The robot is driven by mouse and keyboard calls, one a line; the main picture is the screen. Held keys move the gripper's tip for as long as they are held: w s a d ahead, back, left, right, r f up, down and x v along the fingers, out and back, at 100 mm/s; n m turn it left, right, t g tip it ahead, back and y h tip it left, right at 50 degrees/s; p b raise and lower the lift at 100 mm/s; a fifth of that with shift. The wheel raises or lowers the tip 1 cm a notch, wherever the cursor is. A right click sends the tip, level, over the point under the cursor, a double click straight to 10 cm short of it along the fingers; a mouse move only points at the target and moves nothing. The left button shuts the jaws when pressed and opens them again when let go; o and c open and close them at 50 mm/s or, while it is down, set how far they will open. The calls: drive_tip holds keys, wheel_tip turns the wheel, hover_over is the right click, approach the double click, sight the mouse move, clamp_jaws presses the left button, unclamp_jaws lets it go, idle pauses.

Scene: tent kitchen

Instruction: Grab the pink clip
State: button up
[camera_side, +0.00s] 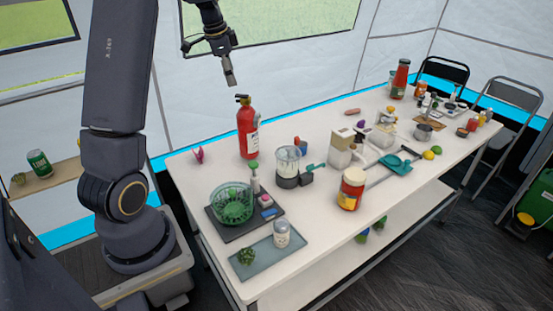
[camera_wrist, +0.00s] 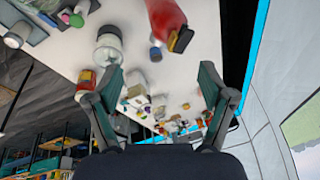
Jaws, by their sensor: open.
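The pink clip (camera_side: 198,155) lies on the white table (camera_side: 185,180) near its far left corner, left of the red fire extinguisher (camera_side: 248,130) in the side view. I cannot make it out in the wrist view. My gripper (camera_side: 230,82) is high above the table, up and to the right of the clip and apart from it. In the wrist view, the two fingers of my gripper (camera_wrist: 161,76) are spread wide with nothing held between them.
The fire extinguisher stands tall just right of the clip. A green basket (camera_side: 232,205) on a dark tray, a glass blender jar (camera_side: 288,165) and a red-and-yellow jar (camera_side: 351,189) are nearer the front. The table around the clip is clear.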

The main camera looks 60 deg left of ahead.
drive_tip(key=s+a+f+n+g+h, duration=0.1)
drive_tip(key=s+a+f+n, duration=0.1)
drive_tip(key=s+a+f, duration=0.5)
drive_tip(key=s+a+f+n+g, duration=0.1)
drive_tip(key=s+a+f+g, duration=0.1)
drive_tip(key=s+a+f, duration=0.55)
drive_tip(key=f, duration=0.4)
drive_tip(key=w+d+f, duration=0.1)
drive_tip(key=f, duration=0.3)
drive_tip(key=w+f, duration=0.1)
drive_tip(key=f, duration=0.3)
drive_tip(key=shift+d+f, duration=0.3)
drive_tip(key=shift+d, duration=0.1)
drive_tip(key=shift+w+a+f, duration=0.1)
drive_tip(key=shift+w+f, duration=0.05)
drive_tip(key=shift+f, duration=1.25)
drive_tip(key=shift+w+f, duration=0.1)
drive_tip(key=shift+f, duration=1.25)
drive_tip(key=shift+c, duration=0.3)
drive_tip(key=c, duration=0.8)
